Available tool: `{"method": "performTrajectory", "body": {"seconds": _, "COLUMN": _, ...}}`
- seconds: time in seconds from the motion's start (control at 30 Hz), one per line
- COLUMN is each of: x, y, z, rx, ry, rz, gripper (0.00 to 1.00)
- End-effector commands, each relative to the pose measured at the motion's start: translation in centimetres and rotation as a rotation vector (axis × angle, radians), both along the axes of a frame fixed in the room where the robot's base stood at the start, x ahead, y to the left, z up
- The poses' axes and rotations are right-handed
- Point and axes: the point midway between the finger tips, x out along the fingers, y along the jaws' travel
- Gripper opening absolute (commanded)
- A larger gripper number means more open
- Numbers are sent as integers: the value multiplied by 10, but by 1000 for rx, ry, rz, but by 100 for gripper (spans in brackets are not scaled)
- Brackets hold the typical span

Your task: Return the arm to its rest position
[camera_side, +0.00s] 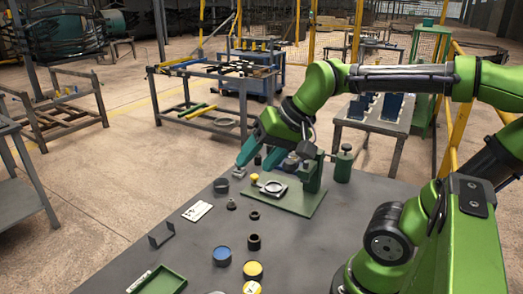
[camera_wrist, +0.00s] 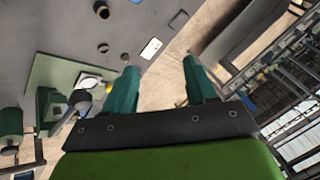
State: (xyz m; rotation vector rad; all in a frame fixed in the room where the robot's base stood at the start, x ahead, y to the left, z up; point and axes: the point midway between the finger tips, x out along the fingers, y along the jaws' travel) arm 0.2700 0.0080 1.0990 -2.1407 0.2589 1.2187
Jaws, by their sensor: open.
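My gripper (camera_side: 262,156) is at the far end of the grey table in the side view, above the far edge beside the green press fixture. In the wrist view its two teal fingers (camera_wrist: 158,80) are spread apart with nothing between them. The floor and the table edge show beyond the fingertips. The green fixture (camera_side: 302,199) has a base plate with a round, light-coloured seat and an upright block. It also shows at the left of the wrist view (camera_wrist: 50,75).
On the table (camera_side: 195,250) are a white card (camera_side: 197,211), several small dark rings, a blue-topped cup (camera_side: 222,256), a yellow-topped cup (camera_side: 253,270), a dark bracket (camera_side: 160,234) and a green tray (camera_side: 160,282). Other workbenches stand behind.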

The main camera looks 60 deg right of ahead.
Motion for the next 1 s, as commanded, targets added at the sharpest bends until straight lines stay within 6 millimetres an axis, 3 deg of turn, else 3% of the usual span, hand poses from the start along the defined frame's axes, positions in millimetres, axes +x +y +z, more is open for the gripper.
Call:
{"method": "performTrajectory", "body": {"seconds": 0.1, "x": -24, "y": 18, "z": -15, "rx": -89, "ry": -62, "rz": 158, "gripper": 56}}
{"method": "performTrajectory", "body": {"seconds": 0.2, "x": -33, "y": 24, "z": -22, "rx": -130, "ry": -86, "rz": 223, "gripper": 56}}
{"method": "performTrajectory", "body": {"seconds": 1.0, "x": -35, "y": 25, "z": -25, "rx": -139, "ry": -89, "rz": 237, "gripper": 56}}
